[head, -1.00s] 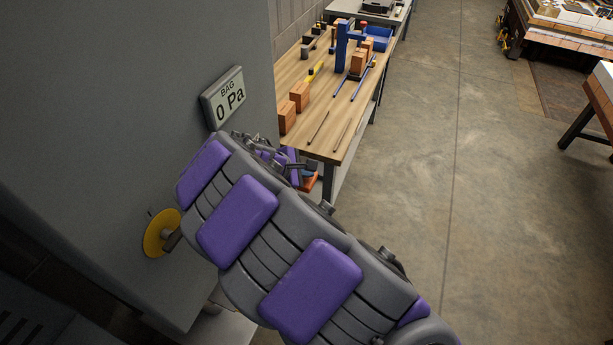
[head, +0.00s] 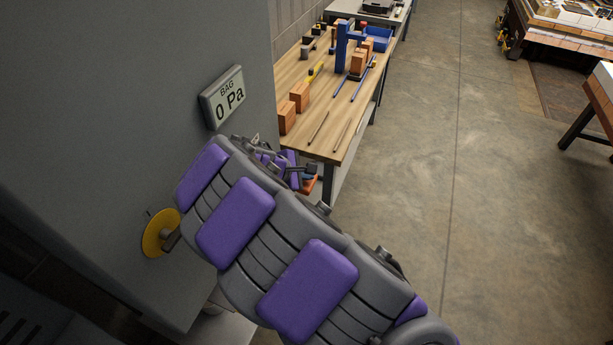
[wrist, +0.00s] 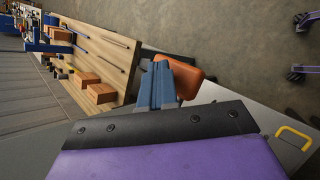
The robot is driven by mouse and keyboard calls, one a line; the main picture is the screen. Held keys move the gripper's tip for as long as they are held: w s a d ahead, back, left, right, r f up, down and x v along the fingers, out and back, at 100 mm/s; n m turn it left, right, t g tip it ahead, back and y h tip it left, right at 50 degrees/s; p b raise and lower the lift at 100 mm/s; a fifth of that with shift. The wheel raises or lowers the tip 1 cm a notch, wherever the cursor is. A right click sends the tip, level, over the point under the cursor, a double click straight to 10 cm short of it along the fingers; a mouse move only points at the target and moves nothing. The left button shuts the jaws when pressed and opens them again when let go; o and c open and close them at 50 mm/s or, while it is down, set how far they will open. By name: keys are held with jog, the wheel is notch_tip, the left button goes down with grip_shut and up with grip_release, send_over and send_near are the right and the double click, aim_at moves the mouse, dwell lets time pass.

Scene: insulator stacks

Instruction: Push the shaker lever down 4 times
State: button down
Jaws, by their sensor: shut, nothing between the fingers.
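An orange-red pad on a dark bar, which looks like the shaker lever (wrist: 187,80), shows in the wrist view just right of my fingertips. My gripper (wrist: 160,68) has its blue fingers together and empty, beside the pad's left edge. I cannot tell whether they touch it. In the head view my gripper (head: 303,171) is mostly hidden behind my purple and grey arm. A small orange-red part of the lever (head: 310,185) shows just below it.
The grey cabinet (head: 120,120) fills the left, with a BAG display (head: 223,98) reading 0 Pa and a yellow disc (head: 158,233) with a dark handle. A wooden workbench (head: 318,88) with bricks and tools stands beyond. Open floor lies right.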

aim_at(306, 182)
jog(key=shift+f+b, duration=0.55)
jog(key=shift+f, duration=1.15)
dwell(1.4)
jog(key=shift+r, duration=0.15)
dwell(0.4)
jog(key=shift+r+p, duration=1.05)
jog(key=shift+r, duration=0.1)
jog(key=shift+a+r+p, duration=0.15)
jog(key=shift+r+p, duration=1.05)
jog(key=shift+r, duration=0.6)
jog(key=shift+r+p, duration=2)
jog(key=shift+r, duration=0.5)
